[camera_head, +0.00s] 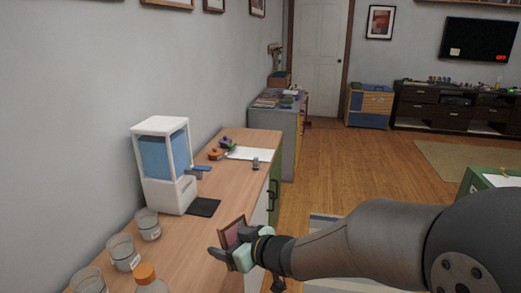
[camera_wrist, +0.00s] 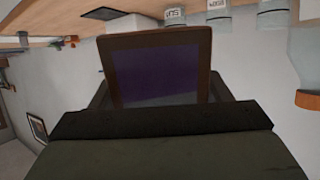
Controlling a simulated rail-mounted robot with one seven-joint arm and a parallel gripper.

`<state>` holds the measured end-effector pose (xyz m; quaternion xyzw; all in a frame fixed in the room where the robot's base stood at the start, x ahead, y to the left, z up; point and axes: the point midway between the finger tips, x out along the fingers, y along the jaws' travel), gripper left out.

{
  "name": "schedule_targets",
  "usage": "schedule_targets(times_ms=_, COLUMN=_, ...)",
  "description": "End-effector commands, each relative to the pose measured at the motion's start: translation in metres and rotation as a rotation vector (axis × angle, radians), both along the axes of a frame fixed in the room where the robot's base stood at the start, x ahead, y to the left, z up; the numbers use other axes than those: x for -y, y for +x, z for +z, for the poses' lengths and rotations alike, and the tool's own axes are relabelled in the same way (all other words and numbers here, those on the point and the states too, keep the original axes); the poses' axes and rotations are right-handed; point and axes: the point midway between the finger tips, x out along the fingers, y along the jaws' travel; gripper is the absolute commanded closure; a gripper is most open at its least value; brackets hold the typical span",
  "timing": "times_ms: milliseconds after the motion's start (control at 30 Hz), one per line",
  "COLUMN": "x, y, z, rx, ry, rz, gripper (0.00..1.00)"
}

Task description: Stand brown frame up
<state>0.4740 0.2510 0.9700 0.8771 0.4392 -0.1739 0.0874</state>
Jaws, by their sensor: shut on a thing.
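The brown frame (camera_head: 232,229) has a thin brown border and a dark picture. In the head view it is at the front edge of the wooden counter, with its face showing and its lower part hidden behind my gripper (camera_head: 224,255). My gripper is shut on the frame. In the wrist view the frame (camera_wrist: 160,72) rises from between the dark fingers, its purple-dark face towards the camera and its lower edge hidden. The frame looks raised and somewhat tilted; I cannot tell whether it touches the counter.
The wooden counter (camera_head: 226,180) runs along the wall. A white and blue dispenser (camera_head: 164,163) stands on it behind a dark mat (camera_head: 203,207). Glass jars (camera_head: 123,251) and an orange-capped bottle (camera_head: 148,279) stand at the near left. Papers (camera_head: 252,153) lie at the far end.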

Motion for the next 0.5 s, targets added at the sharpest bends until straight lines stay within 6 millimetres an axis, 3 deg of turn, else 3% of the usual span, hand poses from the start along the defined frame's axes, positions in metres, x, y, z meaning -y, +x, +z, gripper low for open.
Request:
schedule_targets(times_ms=167, x=0.051, y=0.052, z=-0.026, rx=-0.012, ry=-0.001, rz=-0.231, gripper=0.59)
schedule_targets(times_ms=300, x=0.113, y=0.086, z=-0.065, rx=-0.015, ry=-0.006, rz=-0.47, gripper=0.59)
schedule_targets(times_ms=500, x=0.197, y=0.102, z=-0.118, rx=-0.009, ry=-0.006, rz=-0.759, gripper=0.59)
